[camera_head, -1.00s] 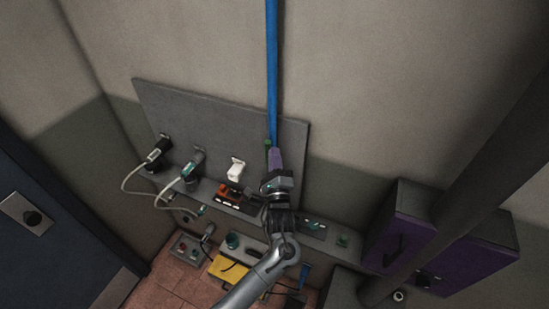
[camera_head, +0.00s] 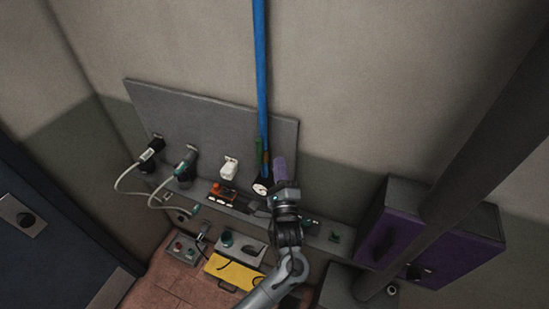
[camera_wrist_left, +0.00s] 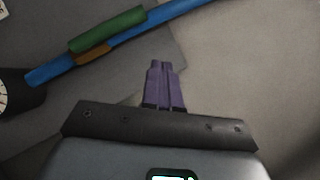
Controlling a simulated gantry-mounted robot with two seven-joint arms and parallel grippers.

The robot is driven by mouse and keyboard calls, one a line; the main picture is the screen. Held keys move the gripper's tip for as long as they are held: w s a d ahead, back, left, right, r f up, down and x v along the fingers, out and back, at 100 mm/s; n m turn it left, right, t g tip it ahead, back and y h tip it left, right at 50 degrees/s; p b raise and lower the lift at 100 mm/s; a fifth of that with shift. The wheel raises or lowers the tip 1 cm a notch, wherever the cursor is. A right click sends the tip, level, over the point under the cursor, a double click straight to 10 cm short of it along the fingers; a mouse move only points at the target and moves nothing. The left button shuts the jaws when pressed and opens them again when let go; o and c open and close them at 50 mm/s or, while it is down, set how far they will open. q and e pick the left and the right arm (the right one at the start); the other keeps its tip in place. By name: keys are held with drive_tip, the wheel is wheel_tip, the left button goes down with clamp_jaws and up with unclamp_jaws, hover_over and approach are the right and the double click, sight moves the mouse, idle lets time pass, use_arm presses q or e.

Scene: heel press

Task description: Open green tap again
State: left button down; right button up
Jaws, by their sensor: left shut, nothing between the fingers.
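The green tap (camera_head: 258,148) is a green bar handle on the blue vertical pipe (camera_head: 261,70), in front of the grey wall panel. In the left wrist view the green handle (camera_wrist_left: 108,28) lies lengthwise along the blue pipe (camera_wrist_left: 150,22), over a brown-orange valve body (camera_wrist_left: 93,54). My left gripper (camera_head: 279,158) has purple fingers and is just right of the pipe. In the left wrist view its fingers (camera_wrist_left: 165,64) are closed together, with nothing between them, apart from the handle. My right gripper does not show.
A round white gauge (camera_head: 260,188) sits at the pipe's lower end. Left of it are a white switch (camera_head: 230,168) and two plugs with cables. A ledge with controls runs below. A yellow case (camera_head: 235,272) stands low. Purple boxes (camera_head: 462,240) stand at right.

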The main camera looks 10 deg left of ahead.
use_arm(q)
drive_tip(key=s+d+b, duration=0.1)
drive_tip(key=s+d, duration=0.1)
drive_tip(key=s, duration=0.5)
drive_tip(key=shift+d+f, duration=0.1)
drive_tip(key=s+a+f+n+g+h+p, duration=0.15)
drive_tip(key=s+a+f+g, duration=0.25)
drive_tip(key=s+a+f, duration=0.5)
drive_tip(key=s+a+f+n+g+h+p, duration=0.1)
drive_tip(key=s+a+f+n+g, duration=0.25)
drive_tip(key=s+a+f, duration=0.6)
drive_tip(key=s+r+n+g+h, duration=0.3)
drive_tip(key=s+n+g, duration=0.7)
drive_tip(key=s+n, duration=0.3)
drive_tip(key=shift+s+d+r+n+p, duration=0.3)
drive_tip(key=shift+s+n+p, duration=0.1)
drive_tip(key=shift+s, duration=0.25)
